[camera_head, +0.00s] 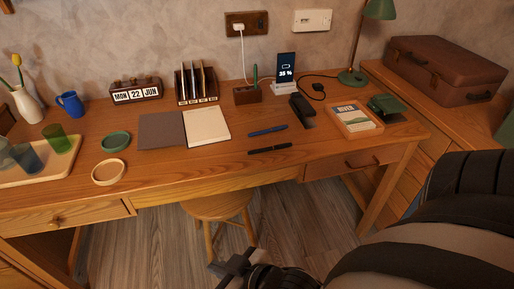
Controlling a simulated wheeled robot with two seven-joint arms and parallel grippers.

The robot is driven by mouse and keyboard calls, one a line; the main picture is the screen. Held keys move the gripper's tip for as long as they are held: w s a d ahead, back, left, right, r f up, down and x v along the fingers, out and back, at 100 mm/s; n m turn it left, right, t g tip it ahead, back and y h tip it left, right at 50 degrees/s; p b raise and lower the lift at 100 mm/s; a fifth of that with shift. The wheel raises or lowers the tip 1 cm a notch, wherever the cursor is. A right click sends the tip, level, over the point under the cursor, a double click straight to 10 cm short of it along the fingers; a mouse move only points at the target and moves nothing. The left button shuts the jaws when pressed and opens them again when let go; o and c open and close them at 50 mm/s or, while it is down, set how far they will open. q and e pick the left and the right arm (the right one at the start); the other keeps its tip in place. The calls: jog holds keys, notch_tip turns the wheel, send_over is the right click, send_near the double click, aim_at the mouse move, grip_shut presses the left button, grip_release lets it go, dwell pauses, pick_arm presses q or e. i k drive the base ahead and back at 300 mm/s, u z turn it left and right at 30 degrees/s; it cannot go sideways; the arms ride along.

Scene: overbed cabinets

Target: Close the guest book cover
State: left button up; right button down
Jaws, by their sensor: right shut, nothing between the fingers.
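The guest book lies open and flat on the wooden desk. Its grey-brown cover (162,130) is spread to the left, and its cream page block (207,126) lies to the right. My right gripper (226,267) is low in front of the desk, near the stool, well apart from the book. It is dark, shut and empty. My right arm fills the lower right of the view. My left gripper is not in view.
A green dish (115,141) and a cream bowl (108,172) stand left of the cover. Two pens (268,130) lie to the right. A letter sorter (197,85) stands behind the book. A stool (218,206) is below the desk's front edge.

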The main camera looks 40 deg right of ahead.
aim_at(161, 130)
jog(key=z, duration=3.5)
jog(key=k, duration=1.55)
jog(key=u, duration=1.95)
jog(key=i, duration=0.85)
jog(key=u, duration=0.95)
